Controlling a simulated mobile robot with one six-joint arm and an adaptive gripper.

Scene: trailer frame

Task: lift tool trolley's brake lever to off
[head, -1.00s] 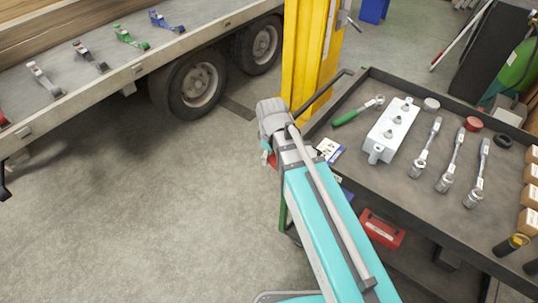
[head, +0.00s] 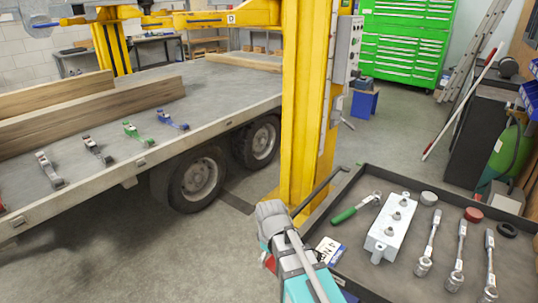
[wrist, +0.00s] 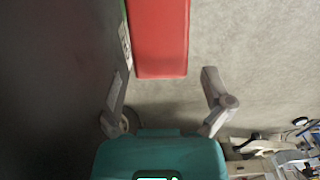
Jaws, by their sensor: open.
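In the wrist view a flat red piece (wrist: 160,38), possibly the brake lever, extends from the top edge down between the fingers. My gripper (wrist: 163,78) is open, one finger on each side of the red piece, with no clear contact. A dark surface (wrist: 50,90), perhaps the trolley's side, fills the left of the wrist view.
The trolley top carries a green-handled ratchet (head: 352,210), a grey metal block (head: 390,230) and several wrenches. A yellow post (head: 300,110) stands just behind the trolley. A flatbed trailer (head: 230,92) with wheels is at left. Floor (head: 130,265) before it is clear.

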